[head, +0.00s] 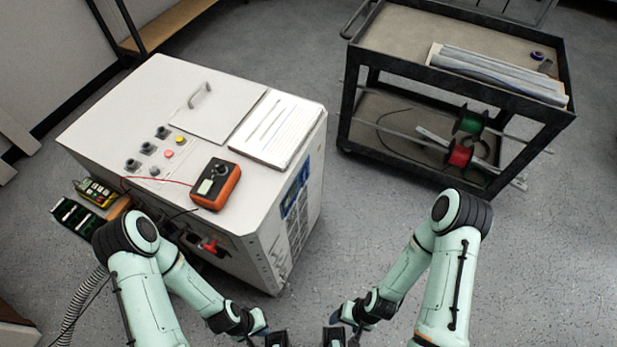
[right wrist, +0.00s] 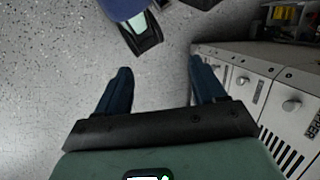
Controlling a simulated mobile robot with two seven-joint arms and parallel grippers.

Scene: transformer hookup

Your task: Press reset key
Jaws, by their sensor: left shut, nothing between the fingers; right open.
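A white transformer cabinet (head: 110,112) stands at the left in the head view. Its top carries a group of controls: black knobs (head: 148,148), a red button (head: 169,154) and a yellow button (head: 180,140). I cannot tell which of them is the reset key. My left gripper (head: 276,339) is at the bottom edge, shut and empty, in front of the cabinet and well away from the controls. My right gripper (head: 335,338) is beside it; in the right wrist view its two fingers (right wrist: 162,88) are spread with only floor between them.
An orange multimeter (head: 228,186) with leads and a white document (head: 268,128) lie on the cabinet top. A green case (head: 78,218) sits at its left side. A dark cart (head: 400,35) with cable spools (head: 460,155) stands at the right. Floor between is clear.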

